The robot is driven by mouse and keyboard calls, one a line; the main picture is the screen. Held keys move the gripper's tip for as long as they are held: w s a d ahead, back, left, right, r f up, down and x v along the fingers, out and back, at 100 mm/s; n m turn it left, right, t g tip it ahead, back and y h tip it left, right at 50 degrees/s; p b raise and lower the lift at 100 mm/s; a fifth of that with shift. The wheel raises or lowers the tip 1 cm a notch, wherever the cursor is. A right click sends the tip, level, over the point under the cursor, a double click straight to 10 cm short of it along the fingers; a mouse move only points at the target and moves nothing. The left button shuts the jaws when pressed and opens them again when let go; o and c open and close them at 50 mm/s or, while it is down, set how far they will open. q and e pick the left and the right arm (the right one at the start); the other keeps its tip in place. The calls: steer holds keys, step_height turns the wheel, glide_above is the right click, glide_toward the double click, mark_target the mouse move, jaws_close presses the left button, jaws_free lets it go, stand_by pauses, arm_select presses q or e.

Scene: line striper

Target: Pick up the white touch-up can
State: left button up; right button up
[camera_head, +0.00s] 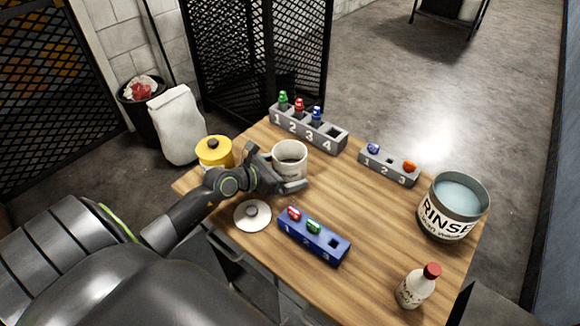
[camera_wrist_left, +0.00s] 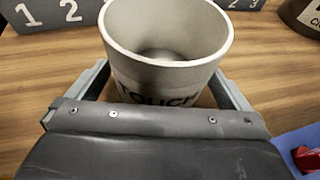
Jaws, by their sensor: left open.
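The white touch-up can (camera_head: 290,151) stands upright and lidless on the wooden table, near its left middle. In the left wrist view the can (camera_wrist_left: 165,55) shows part of its dark lettering low on its side. My left gripper (camera_head: 276,172) is open, with one finger on each side of the can. In the wrist view its fingers (camera_wrist_left: 165,90) flank the can; contact on either side is not clear. The can's base is partly hidden by the gripper. My right gripper is not seen.
A white knobbed lid (camera_head: 253,214) lies in front of the can, and a yellow lidded can (camera_head: 214,153) stands left. Numbered holders, grey (camera_head: 308,134), small grey (camera_head: 389,169) and blue (camera_head: 313,241), surround it. A rinse bucket (camera_head: 452,212) and red-capped bottle (camera_head: 415,289) stand right.

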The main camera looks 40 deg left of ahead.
arm_select(q)
steer(key=c, duration=1.3)
